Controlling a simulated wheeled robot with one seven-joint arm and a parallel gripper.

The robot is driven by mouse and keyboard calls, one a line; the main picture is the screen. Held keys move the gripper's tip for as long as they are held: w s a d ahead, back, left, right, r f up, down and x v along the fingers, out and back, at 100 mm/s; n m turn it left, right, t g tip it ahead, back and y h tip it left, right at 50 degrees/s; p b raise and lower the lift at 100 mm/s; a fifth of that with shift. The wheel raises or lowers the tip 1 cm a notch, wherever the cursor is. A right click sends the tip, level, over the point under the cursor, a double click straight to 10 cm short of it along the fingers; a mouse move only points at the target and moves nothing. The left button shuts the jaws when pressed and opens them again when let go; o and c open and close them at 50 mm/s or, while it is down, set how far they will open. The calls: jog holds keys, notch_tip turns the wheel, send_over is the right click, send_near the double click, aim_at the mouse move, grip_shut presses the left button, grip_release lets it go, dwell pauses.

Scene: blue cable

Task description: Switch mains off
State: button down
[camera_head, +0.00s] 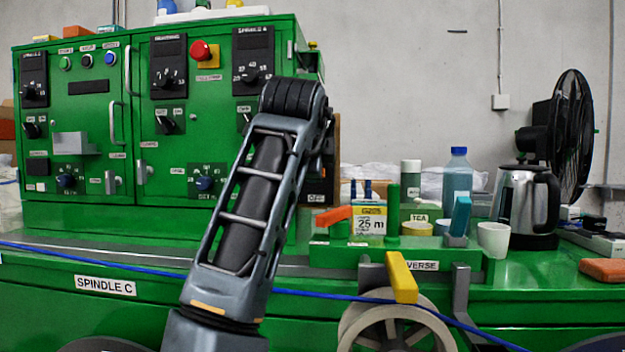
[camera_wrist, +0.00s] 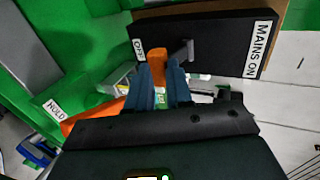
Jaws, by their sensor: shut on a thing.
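In the wrist view a black switch panel (camera_wrist: 215,38) carries a MAINS ON label (camera_wrist: 260,48) at its right end and an OFF label (camera_wrist: 139,50) at its left end. A grey lever with an orange handle (camera_wrist: 157,55) sticks out from it; the handle is at the OFF side, close to that label. My gripper (camera_wrist: 165,78) is shut on the orange handle, with its blue-grey fingers on either side. In the head view my arm hides my gripper and the handle; only a strip of the panel (camera_head: 328,165) shows at the cabinet's right side.
A green cabinet (camera_head: 95,95) with dials and handles stands left. Below the panel is a bench block with an orange lever (camera_head: 333,215), which also shows in the wrist view (camera_wrist: 95,120), and a yellow lever (camera_head: 401,278). A blue cable (camera_head: 330,296) crosses the front. Bottles, a mug and a kettle (camera_head: 528,200) stand right.

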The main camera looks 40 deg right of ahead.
jog(key=f+t+h+b, duration=0.1)
jog(key=h+b, duration=0.1)
jog(key=b, duration=0.1)
jog(key=shift+w+f, duration=0.1)
jog(key=shift+f, duration=0.2)
jog(key=shift+r+t, duration=0.1)
jog(key=shift+t, duration=0.3)
jog(key=shift+d, duration=0.1)
jog(key=c, duration=1)
grip_release()
jog(key=shift+c, duration=0.2)
jog(key=v, duration=0.7)
jog(key=shift+s+a, duration=0.2)
jog(key=shift+a, duration=0.15)
